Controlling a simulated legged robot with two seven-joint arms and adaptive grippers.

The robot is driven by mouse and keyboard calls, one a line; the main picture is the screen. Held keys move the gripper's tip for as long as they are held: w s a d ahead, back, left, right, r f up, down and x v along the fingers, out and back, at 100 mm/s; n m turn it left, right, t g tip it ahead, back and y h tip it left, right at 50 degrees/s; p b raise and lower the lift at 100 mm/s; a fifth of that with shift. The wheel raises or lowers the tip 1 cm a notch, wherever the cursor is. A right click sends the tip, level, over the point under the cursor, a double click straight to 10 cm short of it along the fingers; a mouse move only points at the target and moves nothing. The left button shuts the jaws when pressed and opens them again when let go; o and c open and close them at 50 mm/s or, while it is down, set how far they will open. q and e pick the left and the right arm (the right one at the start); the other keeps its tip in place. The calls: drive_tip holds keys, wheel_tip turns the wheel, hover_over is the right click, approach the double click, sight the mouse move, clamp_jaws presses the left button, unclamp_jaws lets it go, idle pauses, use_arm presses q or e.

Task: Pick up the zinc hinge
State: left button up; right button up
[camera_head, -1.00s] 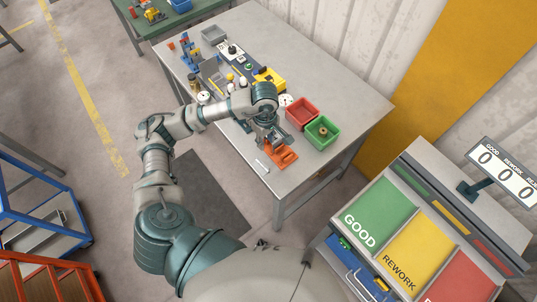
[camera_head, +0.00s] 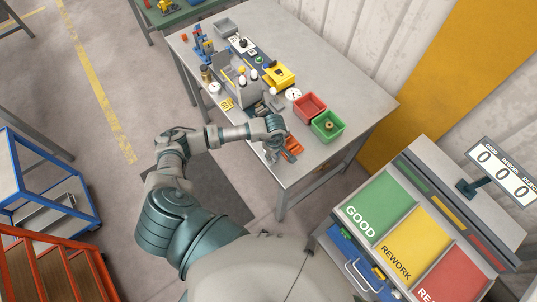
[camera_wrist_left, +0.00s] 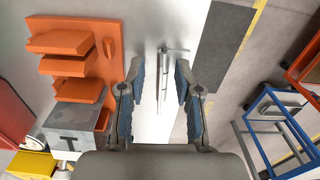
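The zinc hinge (camera_wrist_left: 163,80) shows in the left wrist view as a narrow silver piece with a thin cross bar at its far end. It lies on the pale table top (camera_wrist_left: 144,35), near the table's edge. My left gripper (camera_wrist_left: 158,88) is open, with its two blue-padded fingers on either side of the hinge and visible gaps to it. In the head view my left gripper (camera_head: 271,155) is low over the table's front edge, beside an orange fixture (camera_head: 291,147). I cannot make out the hinge in the head view. My right gripper is not in view.
The orange fixture also shows in the left wrist view (camera_wrist_left: 112,75), close left of the fingers, with a grey block (camera_wrist_left: 72,122) nearby. A red bin (camera_head: 310,106) and a green bin (camera_head: 328,126) stand behind it. Bender parts crowd the table's far left.

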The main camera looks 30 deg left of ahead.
use_arm(q)
drive_tip(key=shift+w+f, duration=0.1)
drive_tip(key=shift+f, duration=0.25)
clamp_jaws()
drive_tip(key=shift+r, duration=0.15)
